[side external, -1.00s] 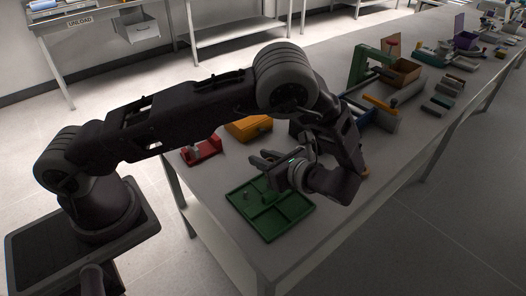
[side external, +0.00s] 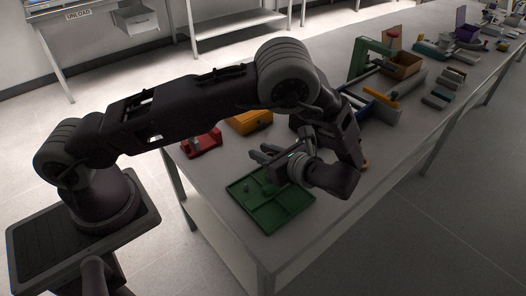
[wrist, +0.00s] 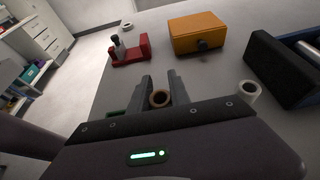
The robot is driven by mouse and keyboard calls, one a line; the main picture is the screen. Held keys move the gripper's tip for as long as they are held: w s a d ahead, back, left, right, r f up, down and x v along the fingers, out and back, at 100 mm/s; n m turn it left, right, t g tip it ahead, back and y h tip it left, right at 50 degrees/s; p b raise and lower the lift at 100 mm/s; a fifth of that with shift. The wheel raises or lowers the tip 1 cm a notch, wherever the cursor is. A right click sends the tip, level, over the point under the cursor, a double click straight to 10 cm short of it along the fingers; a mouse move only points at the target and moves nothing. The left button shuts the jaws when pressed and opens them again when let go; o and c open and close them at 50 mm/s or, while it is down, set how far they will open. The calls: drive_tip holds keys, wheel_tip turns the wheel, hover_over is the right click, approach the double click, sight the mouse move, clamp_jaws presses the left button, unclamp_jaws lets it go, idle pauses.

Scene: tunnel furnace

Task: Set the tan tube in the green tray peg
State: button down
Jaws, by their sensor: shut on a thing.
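The tan tube (wrist: 160,99) sits between my fingers in the wrist view, its round open end facing the camera. My gripper (wrist: 161,88) is shut on it. In the side external view my gripper (side external: 262,153) is above the back edge of the green tray (side external: 282,215); the tube cannot be made out there. The tray lies flat near the table's front edge and has several compartments. Small upright pegs (side external: 248,187) show in its back left compartment. In the wrist view my gripper hides most of the tray.
A red stand (wrist: 130,51) and a yellow box (wrist: 201,33) are beyond my gripper. A pale tube (wrist: 249,89) stands to the right, near a dark block (wrist: 285,68). A pale ring (wrist: 127,24) lies at the back. A green frame (side external: 372,60) stands farther along the table.

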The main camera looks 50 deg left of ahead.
drive_tip(key=shift+f, duration=0.4)
idle(0.5)
drive_tip(key=c, duration=0.8)
unclamp_jaws()
drive_tip(key=shift+r, duration=0.1)
drive_tip(key=shift+r, duration=3.5)
